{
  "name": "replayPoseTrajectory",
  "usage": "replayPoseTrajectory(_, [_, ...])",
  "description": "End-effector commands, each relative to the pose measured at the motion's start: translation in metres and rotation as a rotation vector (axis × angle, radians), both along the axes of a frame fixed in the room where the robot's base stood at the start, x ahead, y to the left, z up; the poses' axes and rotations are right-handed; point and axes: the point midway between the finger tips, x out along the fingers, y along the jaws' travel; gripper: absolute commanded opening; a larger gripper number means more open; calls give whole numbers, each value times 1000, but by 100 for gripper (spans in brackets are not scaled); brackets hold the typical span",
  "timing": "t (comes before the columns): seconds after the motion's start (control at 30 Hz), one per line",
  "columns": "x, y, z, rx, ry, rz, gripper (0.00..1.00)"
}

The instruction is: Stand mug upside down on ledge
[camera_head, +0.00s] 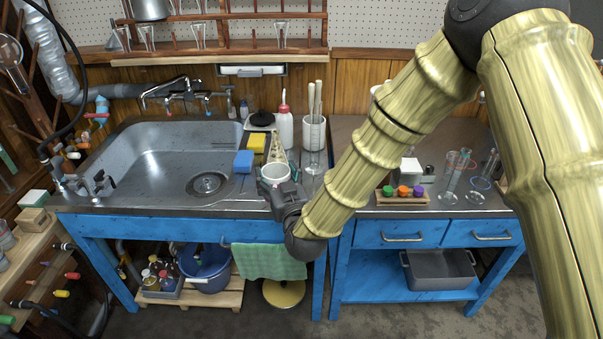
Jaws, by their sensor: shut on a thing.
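A white mug (276,171) is at the front right of the sink, in the jaws of my dark grey gripper (273,187). My gripper is shut on it, and my arm reaches in from the upper right. A pale round rim faces up toward the camera; whether it is the mouth or the base is hard to tell. The gripper hides part of the mug, so its contact with the metal counter (225,206) is unclear. The flat counter border beside the sink is a ledge; a wooden shelf (220,55) runs along the back wall.
The sink (165,160) lies left of my gripper. Glassware (453,172) stands at right. A green towel (269,261) hangs below.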

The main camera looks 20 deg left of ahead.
Motion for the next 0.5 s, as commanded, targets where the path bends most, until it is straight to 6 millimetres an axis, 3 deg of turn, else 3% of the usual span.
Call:
replayPoseTrajectory(0.3, [62, -21, -5, 1, -2, -4, 35])
replayPoseTrajectory(0.5, [87, -29, -8, 1, -1, -1, 35])
